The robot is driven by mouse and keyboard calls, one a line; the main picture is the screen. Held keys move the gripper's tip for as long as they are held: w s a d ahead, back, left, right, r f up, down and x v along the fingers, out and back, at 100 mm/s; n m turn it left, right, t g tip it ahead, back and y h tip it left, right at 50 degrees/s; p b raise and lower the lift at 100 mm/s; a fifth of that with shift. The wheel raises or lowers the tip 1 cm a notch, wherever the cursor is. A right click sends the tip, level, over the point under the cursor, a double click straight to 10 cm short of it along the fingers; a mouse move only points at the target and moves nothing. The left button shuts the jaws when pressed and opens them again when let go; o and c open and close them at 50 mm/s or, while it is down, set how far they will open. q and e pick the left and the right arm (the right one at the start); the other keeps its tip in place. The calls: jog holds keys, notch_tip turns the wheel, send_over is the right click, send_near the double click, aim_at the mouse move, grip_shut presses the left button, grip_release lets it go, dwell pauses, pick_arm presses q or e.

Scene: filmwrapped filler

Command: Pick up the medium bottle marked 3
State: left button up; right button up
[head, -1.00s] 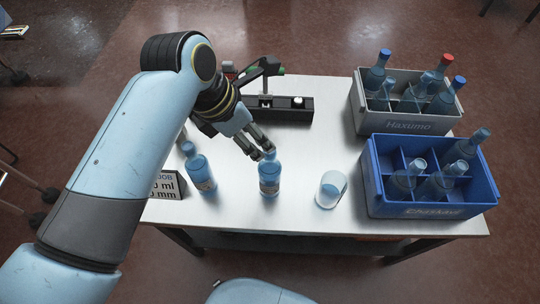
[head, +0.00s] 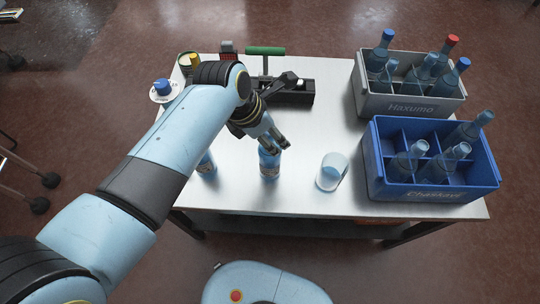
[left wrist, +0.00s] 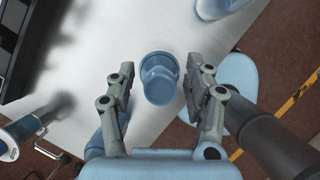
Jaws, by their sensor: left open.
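A blue bottle (head: 270,167) stands upright near the front middle of the table. My left gripper (head: 277,146) is open at the bottle's top and hides part of it. In the left wrist view the bottle (left wrist: 159,80) is seen from above, between the two open fingers (left wrist: 162,92), with a gap on each side. I cannot read a number on either bottle. My right gripper is not in view.
A clear cup (head: 332,171) stands right of the bottle. A blue crate (head: 436,190) and a grey crate (head: 411,107), both holding bottles, stand at the right. A black device with a green handle (head: 265,51) stands at the back. A blue-capped item (head: 162,88) is at the left.

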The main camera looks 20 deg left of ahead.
pick_arm(q)
grip_shut()
jog(key=shift+r, duration=0.1)
dwell(0.5)
